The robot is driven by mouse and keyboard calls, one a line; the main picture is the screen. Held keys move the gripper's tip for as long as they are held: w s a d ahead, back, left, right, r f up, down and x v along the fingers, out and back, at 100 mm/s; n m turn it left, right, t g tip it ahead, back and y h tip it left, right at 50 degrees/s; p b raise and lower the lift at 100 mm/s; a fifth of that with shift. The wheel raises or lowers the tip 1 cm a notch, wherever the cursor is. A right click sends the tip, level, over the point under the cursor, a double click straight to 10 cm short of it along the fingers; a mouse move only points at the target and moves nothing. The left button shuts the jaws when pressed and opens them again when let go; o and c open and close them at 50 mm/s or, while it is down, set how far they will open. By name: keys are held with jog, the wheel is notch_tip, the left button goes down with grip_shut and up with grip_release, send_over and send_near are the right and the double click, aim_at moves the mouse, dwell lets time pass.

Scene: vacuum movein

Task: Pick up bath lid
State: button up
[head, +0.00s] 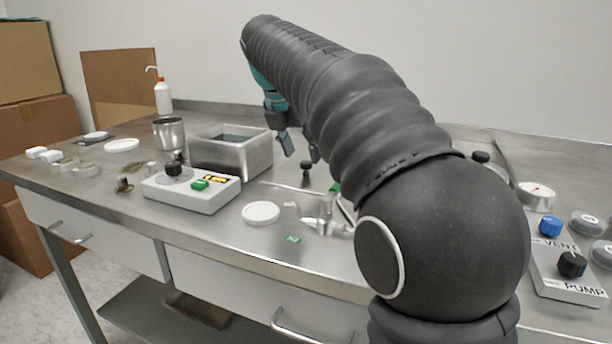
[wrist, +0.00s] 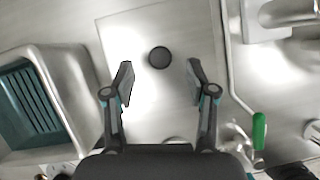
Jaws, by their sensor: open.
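The bath lid (wrist: 132,34) is a flat metal plate with a round black knob (wrist: 160,57) near the middle of the wrist view. In the head view the black knob (head: 305,168) stands on the bench, and the thin plate is hard to tell from the metal top. The bath (head: 231,155) is an open metal box left of it; in the wrist view its rim (wrist: 52,98) and dark teal inside show. My gripper (wrist: 159,70) is open and empty, its fingers on either side of the knob, apart from it. In the head view my gripper (head: 300,150) is just above the knob.
A white control box (head: 192,190) with a dark knob and a white disc (head: 261,213) stand in front of the bath. A green-handled rod (wrist: 259,130) lies right of the lid. The PUMP and VENT panel (head: 565,275) is at the right. A wall closes the back.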

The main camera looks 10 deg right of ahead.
aim_at(306, 162)
jog(key=x, duration=0.4)
jog(key=shift+w+d+b, duration=0.1)
jog(key=shift+b, duration=0.2)
grip_shut()
notch_tip(306, 162, up, 9)
jog(key=shift+r+p, duration=0.15)
jog(key=shift+p, duration=0.15)
jog(key=shift+r, duration=0.6)
